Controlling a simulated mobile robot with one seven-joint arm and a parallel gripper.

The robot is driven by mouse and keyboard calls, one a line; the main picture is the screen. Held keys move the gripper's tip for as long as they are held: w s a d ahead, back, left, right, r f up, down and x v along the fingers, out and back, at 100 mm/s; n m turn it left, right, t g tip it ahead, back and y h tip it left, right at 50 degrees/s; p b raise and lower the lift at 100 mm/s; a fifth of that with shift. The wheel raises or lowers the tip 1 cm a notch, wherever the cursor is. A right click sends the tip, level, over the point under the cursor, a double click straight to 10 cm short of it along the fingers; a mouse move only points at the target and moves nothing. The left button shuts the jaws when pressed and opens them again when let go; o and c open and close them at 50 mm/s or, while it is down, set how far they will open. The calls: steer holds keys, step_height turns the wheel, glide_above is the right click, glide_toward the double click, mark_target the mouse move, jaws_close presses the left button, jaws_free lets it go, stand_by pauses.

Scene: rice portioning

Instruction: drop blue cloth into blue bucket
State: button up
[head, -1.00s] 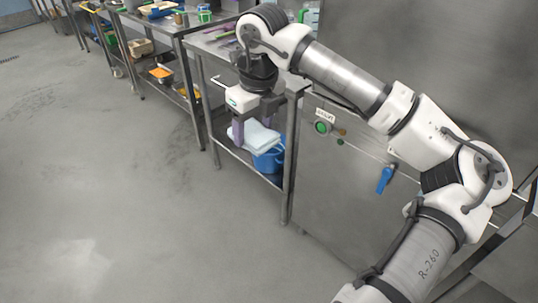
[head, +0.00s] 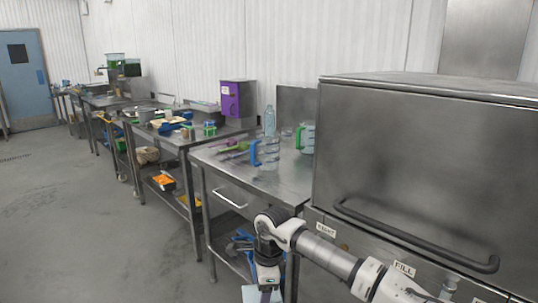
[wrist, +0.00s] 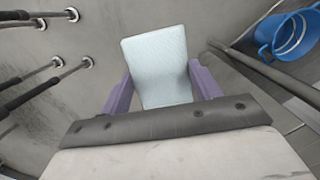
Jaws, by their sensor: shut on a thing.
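My gripper (wrist: 162,85) is shut on a pale blue, flat folded cloth (wrist: 156,62), with a purple finger at each side of it. In the head view my gripper (head: 266,284) is low in the picture, with part of the cloth (head: 250,295) at the bottom edge. The blue bucket (wrist: 268,32) is at the upper right of the wrist view, apart from the cloth. Something blue is inside the bucket. In the head view, blue shapes (head: 242,240) show on the lower shelf beside my arm; I cannot tell how much is the bucket.
A steel table (head: 225,158) above the lower shelf holds measuring jugs (head: 268,153) and a clear bottle (head: 269,120). A large steel machine (head: 415,150) with a bar handle stands at right. The floor (head: 100,225) at left is clear.

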steer(key=s+d+f+n, duration=0.1)
steer(key=s+f+n, duration=0.3)
steer(key=f+n, duration=0.4)
steer(key=s+f+n+g+h, duration=0.1)
steer(key=s+f+n, duration=0.3)
steer(key=f, duration=1.5)
steer(key=shift+d+n+g, duration=0.3)
steer(key=shift+d+n, duration=0.05)
steer(key=shift+n, duration=1.75)
